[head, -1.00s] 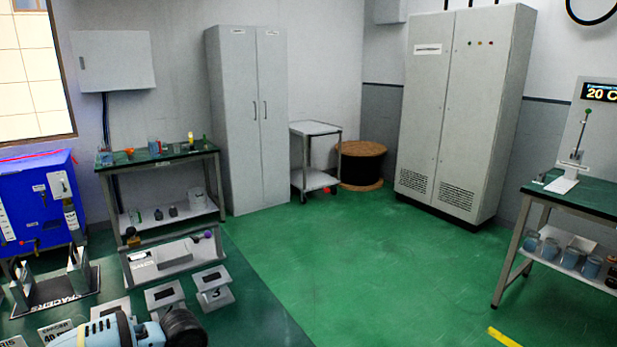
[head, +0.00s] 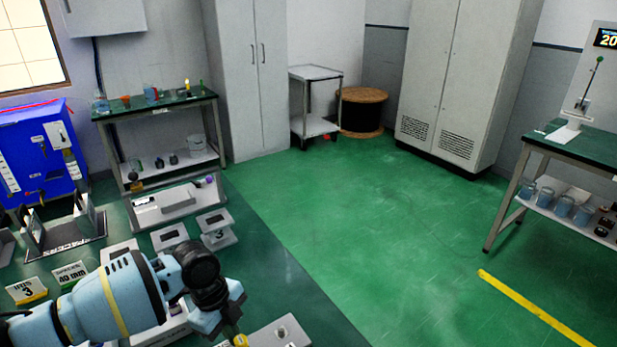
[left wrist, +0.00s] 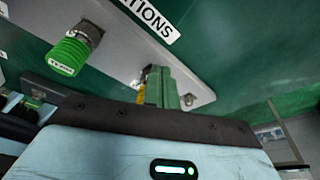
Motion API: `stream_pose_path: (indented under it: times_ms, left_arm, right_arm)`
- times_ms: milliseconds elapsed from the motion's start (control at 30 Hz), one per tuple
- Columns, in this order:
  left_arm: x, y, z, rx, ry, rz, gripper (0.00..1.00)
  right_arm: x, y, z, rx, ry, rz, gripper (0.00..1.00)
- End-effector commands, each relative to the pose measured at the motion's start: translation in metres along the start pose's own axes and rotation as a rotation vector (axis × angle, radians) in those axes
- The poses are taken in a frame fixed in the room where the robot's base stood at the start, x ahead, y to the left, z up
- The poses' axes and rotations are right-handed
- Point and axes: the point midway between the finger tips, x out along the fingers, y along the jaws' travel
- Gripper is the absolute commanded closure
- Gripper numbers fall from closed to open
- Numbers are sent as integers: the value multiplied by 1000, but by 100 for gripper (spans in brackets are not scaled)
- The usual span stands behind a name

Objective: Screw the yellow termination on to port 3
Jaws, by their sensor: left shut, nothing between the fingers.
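My left gripper (head: 232,330) reaches down at the bottom of the head view. In the left wrist view its green fingers (left wrist: 166,88) are shut with nothing between them, over a pale rack (left wrist: 110,45) whose label ends in "TIONS". A yellow piece (left wrist: 142,93), likely the yellow termination, shows just left of the fingers and is mostly hidden by them. Yellow also shows by the fingertips in the head view (head: 240,341). A green termination (left wrist: 68,55) sits on a metal stud of the rack. I cannot make out port 3 for certain. My right gripper is out of view.
A grey stand marked 3 (head: 218,228) and a long grey fixture (head: 175,204) stand further back on the green bench.

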Motion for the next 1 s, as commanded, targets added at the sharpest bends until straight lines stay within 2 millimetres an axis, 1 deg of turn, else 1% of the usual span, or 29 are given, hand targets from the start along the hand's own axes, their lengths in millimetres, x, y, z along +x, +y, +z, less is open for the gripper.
stream_pose_path:
  times_ms: [33,567,1000]
  left_arm:
    - [0,-1,-4,5,7,-1,100]
    - [0,-2,-5,5,7,1,100]
    - [-2,-5,5,2,3,1,100]
  right_arm:
    - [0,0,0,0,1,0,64]
    - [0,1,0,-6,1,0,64]
    - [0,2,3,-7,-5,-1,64]
